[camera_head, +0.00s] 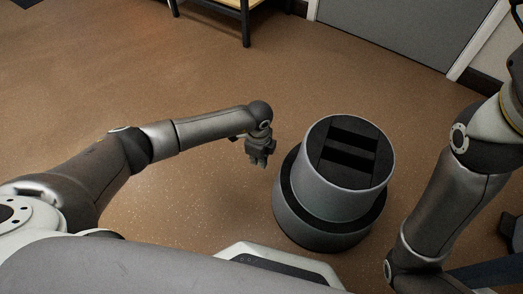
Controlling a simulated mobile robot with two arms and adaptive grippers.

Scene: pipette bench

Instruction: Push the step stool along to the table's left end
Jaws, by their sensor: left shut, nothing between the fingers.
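The step stool (305,212) is a round, two-tiered grey stool with a black ring and a black treaded top. It stands upright on the brown floor, right of the picture's middle, in front of my base. My left gripper (260,162) is shut and empty, pointing down just left of the stool, with a small gap showing between them. My right arm comes down at the right of the picture, to the right of the stool; its gripper is out of view. The task's table cannot be made out for certain.
A wooden-topped piece of furniture with black legs (246,24) stands at the top. A grey door (400,25) in a white frame is at the top right. The floor (150,75) to the left and beyond the stool is clear.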

